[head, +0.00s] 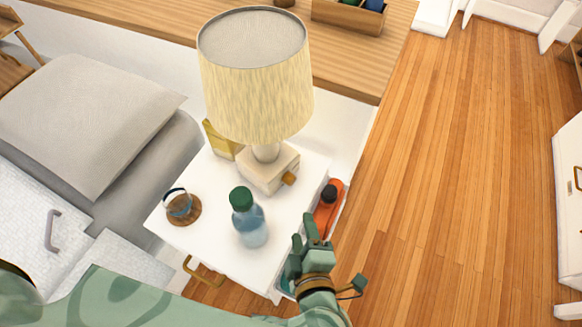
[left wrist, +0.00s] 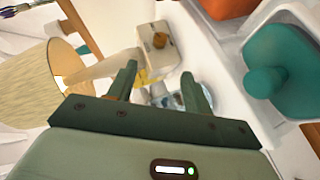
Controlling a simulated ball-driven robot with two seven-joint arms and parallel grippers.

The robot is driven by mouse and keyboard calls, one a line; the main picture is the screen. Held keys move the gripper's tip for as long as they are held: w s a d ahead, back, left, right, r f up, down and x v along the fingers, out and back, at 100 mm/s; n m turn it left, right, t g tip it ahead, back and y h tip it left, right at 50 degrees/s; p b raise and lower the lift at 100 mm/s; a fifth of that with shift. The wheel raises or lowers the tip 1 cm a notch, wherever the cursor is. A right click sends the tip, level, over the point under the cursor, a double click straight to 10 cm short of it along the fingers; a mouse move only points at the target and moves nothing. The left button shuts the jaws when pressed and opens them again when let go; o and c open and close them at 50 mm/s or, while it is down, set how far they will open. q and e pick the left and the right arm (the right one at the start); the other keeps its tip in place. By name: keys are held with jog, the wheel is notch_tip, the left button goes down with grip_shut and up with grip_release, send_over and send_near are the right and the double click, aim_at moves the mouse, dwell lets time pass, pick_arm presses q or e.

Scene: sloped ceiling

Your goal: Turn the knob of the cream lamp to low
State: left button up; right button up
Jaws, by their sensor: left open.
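The cream lamp (head: 258,85) stands on a white nightstand (head: 190,238), with a ribbed shade and a block-shaped base (head: 262,172). Its small brass-coloured knob (head: 289,178) is on the right part of the base; its setting is too small to read. In the left wrist view the knob (left wrist: 159,40) shows on the pale base, beyond the fingers, with the shade (left wrist: 28,85) at left. My left gripper (head: 304,235) is open and empty at the nightstand's right front edge, apart from the knob. In its wrist view the fingers (left wrist: 160,82) are spread. My right gripper is out of view.
A blue bottle with a green cap (head: 249,217) stands left of my left gripper. A round wooden stand (head: 183,209) is farther left, and a yellow frame (head: 222,140) is behind the lamp. An orange item (head: 325,212) is beside the nightstand. Wooden floor (head: 450,210) is clear at right.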

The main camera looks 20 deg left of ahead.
pick_arm(q)
jog(key=b, duration=0.5)
send_near(292, 183)
jog(key=shift+w+a+f, duration=0.15)
jog(key=shift+w+f, duration=0.15)
jog(key=shift+f, duration=0.2)
jog(key=b+x, duration=0.2)
jog(key=x, duration=0.1)
jog(key=b+x, duration=0.2)
jog(key=x, duration=0.2)
jog(key=shift+w+a+r+b, duration=0.1)
jog(key=shift+w+a+b, duration=0.05)
jog(key=shift+w+b, duration=0.2)
jog(key=shift+w+a, duration=0.1)
jog(key=shift+w, duration=0.1)
jog(key=shift+r, duration=0.1)
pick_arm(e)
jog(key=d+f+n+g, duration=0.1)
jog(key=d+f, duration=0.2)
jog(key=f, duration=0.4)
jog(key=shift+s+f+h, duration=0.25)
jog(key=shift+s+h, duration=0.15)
